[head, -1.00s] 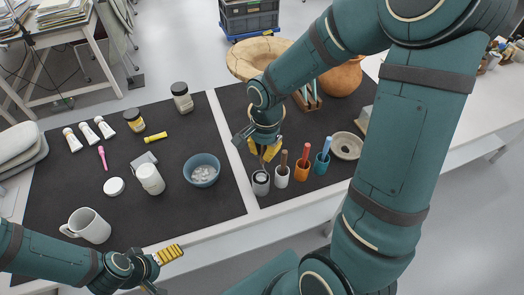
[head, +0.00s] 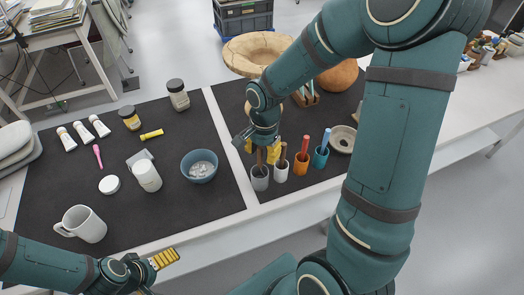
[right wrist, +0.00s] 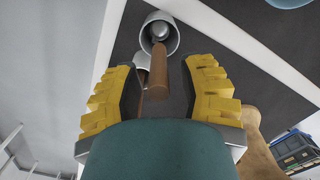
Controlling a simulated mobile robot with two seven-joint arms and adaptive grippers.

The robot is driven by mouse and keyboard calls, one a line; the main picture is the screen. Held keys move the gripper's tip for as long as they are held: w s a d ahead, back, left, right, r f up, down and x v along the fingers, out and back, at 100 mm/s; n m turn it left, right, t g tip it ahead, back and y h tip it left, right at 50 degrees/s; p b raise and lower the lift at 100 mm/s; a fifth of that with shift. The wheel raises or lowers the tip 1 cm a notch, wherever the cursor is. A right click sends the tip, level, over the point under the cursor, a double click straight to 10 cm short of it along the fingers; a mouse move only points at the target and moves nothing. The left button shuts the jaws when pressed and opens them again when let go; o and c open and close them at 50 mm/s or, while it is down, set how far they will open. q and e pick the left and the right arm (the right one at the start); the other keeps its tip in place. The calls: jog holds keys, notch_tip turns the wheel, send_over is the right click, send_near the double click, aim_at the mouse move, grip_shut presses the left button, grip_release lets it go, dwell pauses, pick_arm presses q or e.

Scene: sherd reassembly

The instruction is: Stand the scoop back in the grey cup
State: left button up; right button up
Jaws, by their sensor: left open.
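The grey cup (head: 260,181) stands at the left end of a row of cups. The scoop (head: 261,156), with a brown wooden handle, stands in it; in the right wrist view the scoop handle (right wrist: 158,75) rises from the grey cup (right wrist: 172,44), with its metal part inside. My right gripper (head: 263,148) is above the cup. Its yellow fingers (right wrist: 160,95) are spread on both sides of the handle, with visible gaps. My left gripper (head: 160,262) is open and empty at the table's front edge.
A white cup (head: 281,172), an orange cup (head: 301,167) and a teal cup (head: 320,160), each holding a tool, stand close to the right. A blue bowl (head: 199,166) stands left. A mug (head: 84,226) is at front left.

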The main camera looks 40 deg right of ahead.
notch_tip(320, 180, up, 12)
jog(key=shift+d, duration=0.35)
dwell(0.4)
dwell(0.7)
